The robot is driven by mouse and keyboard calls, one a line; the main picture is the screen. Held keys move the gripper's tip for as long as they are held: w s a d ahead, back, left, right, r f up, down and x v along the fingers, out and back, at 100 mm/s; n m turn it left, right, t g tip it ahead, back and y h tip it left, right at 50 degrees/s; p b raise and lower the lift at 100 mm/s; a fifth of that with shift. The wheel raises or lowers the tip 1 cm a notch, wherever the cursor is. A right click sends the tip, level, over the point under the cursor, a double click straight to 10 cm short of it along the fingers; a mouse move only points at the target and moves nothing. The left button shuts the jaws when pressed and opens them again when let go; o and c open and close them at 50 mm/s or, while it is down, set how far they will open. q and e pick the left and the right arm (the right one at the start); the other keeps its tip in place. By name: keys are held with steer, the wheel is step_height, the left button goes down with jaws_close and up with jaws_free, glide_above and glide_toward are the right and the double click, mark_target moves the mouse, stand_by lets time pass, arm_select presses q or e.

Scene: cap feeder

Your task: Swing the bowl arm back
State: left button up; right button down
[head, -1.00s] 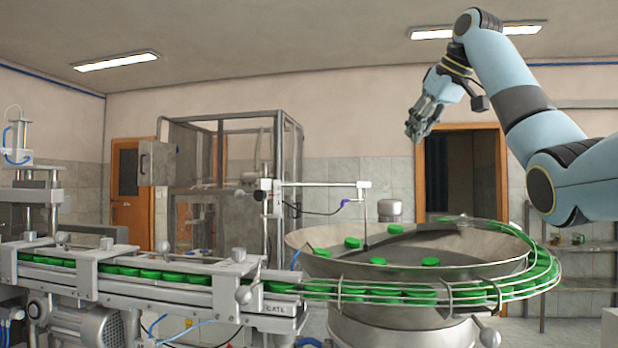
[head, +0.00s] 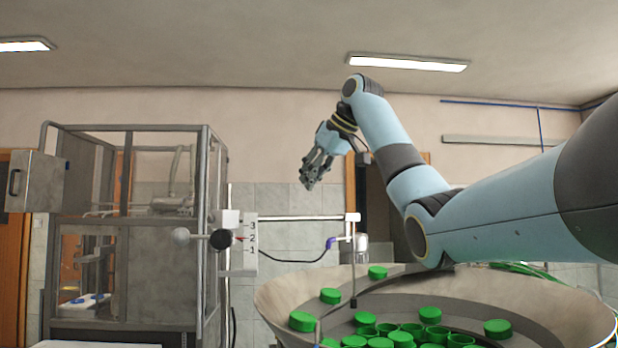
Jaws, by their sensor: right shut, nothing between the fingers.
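The bowl arm (head: 300,218) is a thin pale horizontal bar. It runs right from a white bracket with a 3-2-1 scale plate (head: 250,248) to a small end block, from which a thin rod hangs over the bowl. The feeder bowl (head: 285,297) is a wide metal dish with several green caps (head: 377,272) inside. A grey ball knob (head: 180,236) and a black knob sit left of the scale. My right gripper (head: 309,184) is shut and empty. It shows above the bowl arm in the picture, apart from it. My left gripper is out of view.
A metal-framed cabinet (head: 130,326) with clear panels stands at the left. A dark cable with a purple plug (head: 331,243) hangs under the bowl arm. My right arm crosses above the bowl's right side.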

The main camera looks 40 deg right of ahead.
steer(key=p+x, duration=0.3)
steer(key=x, duration=0.5)
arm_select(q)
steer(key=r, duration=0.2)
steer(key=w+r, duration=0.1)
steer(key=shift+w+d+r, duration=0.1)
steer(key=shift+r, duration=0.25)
arm_select(e)
steer(key=s, duration=0.3)
steer(key=shift+s+a+f, duration=0.1)
steer(key=shift+s+f, duration=0.2)
steer(key=shift+s, duration=0.05)
steer(key=shift+s, duration=0.1)
arm_select(q)
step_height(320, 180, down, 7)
steer(key=b, duration=0.6)
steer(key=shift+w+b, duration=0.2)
steer(key=shift+b, duration=0.1)
arm_select(e)
steer(key=s+a, duration=0.1)
steer(key=s, duration=0.9)
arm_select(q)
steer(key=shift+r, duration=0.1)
arm_select(e)
steer(key=shift+f, duration=0.2)
